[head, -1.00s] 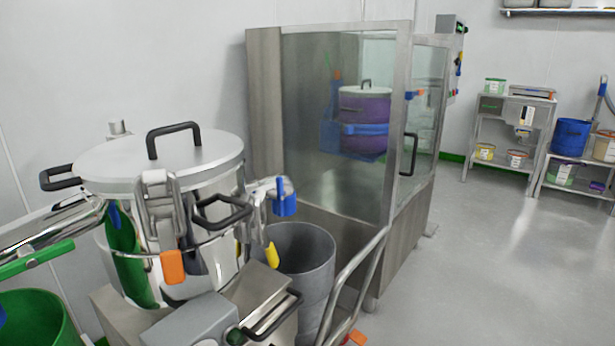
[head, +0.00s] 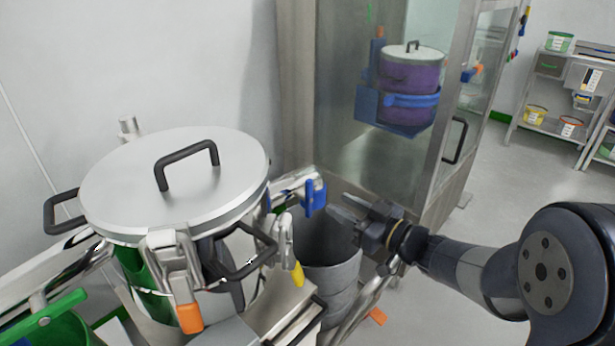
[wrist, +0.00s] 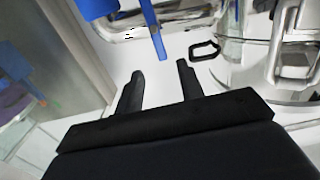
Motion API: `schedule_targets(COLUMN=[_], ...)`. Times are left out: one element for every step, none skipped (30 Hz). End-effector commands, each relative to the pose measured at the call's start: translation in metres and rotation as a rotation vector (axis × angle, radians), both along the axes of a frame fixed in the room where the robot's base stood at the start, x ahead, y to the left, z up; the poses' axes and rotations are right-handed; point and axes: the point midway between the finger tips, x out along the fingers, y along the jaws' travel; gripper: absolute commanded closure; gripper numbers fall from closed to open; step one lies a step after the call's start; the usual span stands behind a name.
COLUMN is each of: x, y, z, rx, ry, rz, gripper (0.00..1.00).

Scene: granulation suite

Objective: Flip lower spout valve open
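A steel vessel with a lid (head: 120,185) stands at the left in the head view. A metal spout leaves its right side and carries a blue valve handle (head: 314,193) above a grey bin. In the wrist view the blue handle (wrist: 153,32) hangs down beside the pipe, just beyond my fingertips. My gripper (head: 340,211) is right of the blue handle, with a small gap visible. In the wrist view my gripper (wrist: 160,75) has its two fingers apart and nothing between them. A yellow-tipped lever (head: 298,273) hangs lower on the vessel's right; which valve is lower is unclear.
The grey bin (head: 335,270) stands below the spout. A glass-walled steel cabinet (head: 345,90) with a purple pot (head: 405,75) inside is behind my gripper. A green container (head: 60,325) is at the front left. Open floor lies to the right.

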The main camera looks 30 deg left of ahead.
Motion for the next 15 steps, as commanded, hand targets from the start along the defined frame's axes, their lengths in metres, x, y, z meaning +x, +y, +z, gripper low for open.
schedule_targets(x=[0.000,0.001,0.003,0.004,0.005,0.008,0.009,0.011,0.013,0.015,0.017,0.019,0.020,0.021,0.023], y=[0.005,0.009,0.014,0.019,0.024,0.031,0.037,0.043,0.051,0.056,0.061,0.068,0.073,0.077,0.082], z=[-0.001,-0.001,-0.002,-0.002,-0.002,-0.003,-0.003,-0.003,-0.003,-0.003,-0.003,-0.003,-0.002,-0.002,-0.002], rx=[0.001,0.001,0.001,0.000,0.000,0.000,0.000,0.000,0.000,0.000,0.000,0.000,0.001,0.000,0.000], ry=[-0.001,-0.001,-0.001,-0.002,-0.002,-0.002,-0.003,-0.003,-0.002,-0.002,-0.002,-0.002,-0.003,-0.002,-0.002], rz=[0.004,0.005,0.005,0.005,0.005,0.004,0.004,0.004,0.004,0.004,0.003,0.002,0.002,0.002,0.000], gripper=[0.64,0.64,0.64,0.64,0.64,0.64,0.64,0.64,0.64,0.64,0.64,0.64,0.64,0.64,0.64])
